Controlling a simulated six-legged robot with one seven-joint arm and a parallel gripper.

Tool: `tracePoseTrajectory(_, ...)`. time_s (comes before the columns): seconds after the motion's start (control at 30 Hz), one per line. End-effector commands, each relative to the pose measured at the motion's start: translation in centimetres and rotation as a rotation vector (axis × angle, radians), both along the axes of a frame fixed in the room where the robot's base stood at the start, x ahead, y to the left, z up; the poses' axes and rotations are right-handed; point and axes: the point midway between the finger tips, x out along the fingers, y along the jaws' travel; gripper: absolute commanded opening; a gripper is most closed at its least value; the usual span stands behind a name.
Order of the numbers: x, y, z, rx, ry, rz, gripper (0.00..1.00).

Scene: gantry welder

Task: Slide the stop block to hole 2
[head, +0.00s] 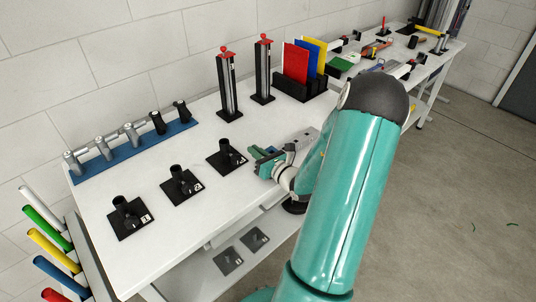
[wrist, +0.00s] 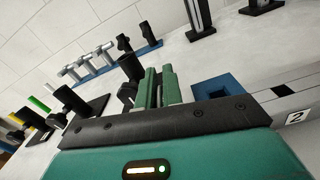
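A blue block (wrist: 215,90) with a square dark opening, which looks like the stop block, sits at the left end of a grey rail in the wrist view. A white label with a black 2 (wrist: 294,118) is on the rail's side, to the right of the block. My gripper (wrist: 160,88) has two green fingers close together, left of the blue block and apart from it in that picture. In the head view my gripper (head: 264,158) is low at the table's front edge, by the grey rail (head: 304,140). The far side of the rail is hidden by my arm.
Black numbered stands (head: 182,186) stand on the white table (head: 125,255) left of my gripper. Two black posts with red tops (head: 227,88) and a rack of coloured sheets (head: 300,80) stand behind. A blue tool strip (head: 135,145) lies at the back left.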

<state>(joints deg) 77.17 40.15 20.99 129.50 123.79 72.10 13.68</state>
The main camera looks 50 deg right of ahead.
Motion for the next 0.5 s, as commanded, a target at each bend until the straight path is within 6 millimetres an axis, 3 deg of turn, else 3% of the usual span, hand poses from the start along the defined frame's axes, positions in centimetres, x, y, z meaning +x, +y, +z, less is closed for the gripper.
tracePoseTrajectory(0.23,0.0,-0.1,0.0,0.001,0.0,0.002,0.0)
tracePoseTrajectory(0.5,-0.2,-1.6,0.0,0.0,0.0,0.001,0.0)
